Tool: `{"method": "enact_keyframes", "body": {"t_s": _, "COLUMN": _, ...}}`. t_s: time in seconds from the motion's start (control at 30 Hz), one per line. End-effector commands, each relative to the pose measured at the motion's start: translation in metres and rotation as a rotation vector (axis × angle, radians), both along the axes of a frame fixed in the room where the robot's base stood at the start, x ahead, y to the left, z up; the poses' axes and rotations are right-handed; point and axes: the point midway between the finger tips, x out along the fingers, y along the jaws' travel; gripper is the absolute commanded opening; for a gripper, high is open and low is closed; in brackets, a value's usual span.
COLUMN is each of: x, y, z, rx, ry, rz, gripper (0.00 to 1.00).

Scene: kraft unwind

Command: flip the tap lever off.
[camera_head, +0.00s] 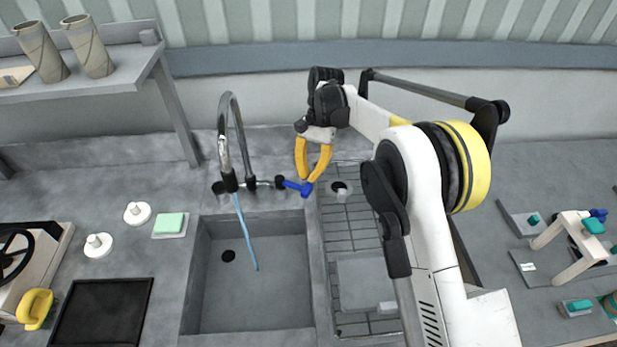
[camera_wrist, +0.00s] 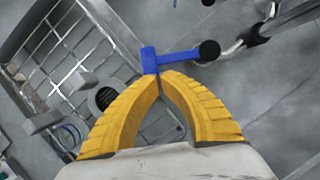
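The tap (camera_head: 226,150) is a tall curved chrome spout behind the sink, with a blue stream of water (camera_head: 244,232) running from it into the basin. Its blue lever (camera_head: 296,186) is at the right end of the tap's horizontal bar. In the wrist view the lever (camera_wrist: 179,57) is T-shaped, joined to a black knob. My gripper (camera_head: 307,179) has two yellow fingers pointing down at the lever.
The sink basin (camera_head: 218,300) lies below the spout, with a wire drying rack (camera_head: 345,235) to its right. A green sponge (camera_head: 170,223) and white knobs (camera_head: 137,213) sit on the left counter. A shelf (camera_head: 110,72) with cardboard tubes stands at the back left.

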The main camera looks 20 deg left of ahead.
Motion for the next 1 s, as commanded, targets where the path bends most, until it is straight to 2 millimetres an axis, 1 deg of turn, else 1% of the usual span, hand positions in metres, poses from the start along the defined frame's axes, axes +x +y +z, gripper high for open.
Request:
{"method": "enact_keyframes", "body": {"t_s": 0.1, "x": -0.0036, "y": 0.0000, "z": -0.0001, "rx": 0.000, "ry": 0.000, "rz": 0.000, "gripper": 0.00}}
{"method": "enact_keyframes", "body": {"t_s": 0.47, "x": -0.0039, "y": 0.0000, "z": 0.0003, "rx": 0.000, "ry": 0.000, "rz": -0.003, "gripper": 0.00}}
{"method": "enact_keyframes", "body": {"t_s": 1.0, "x": -0.0105, "y": -0.0025, "z": 0.0000, "rx": 0.000, "ry": -0.001, "rz": -0.094, "gripper": 0.00}}
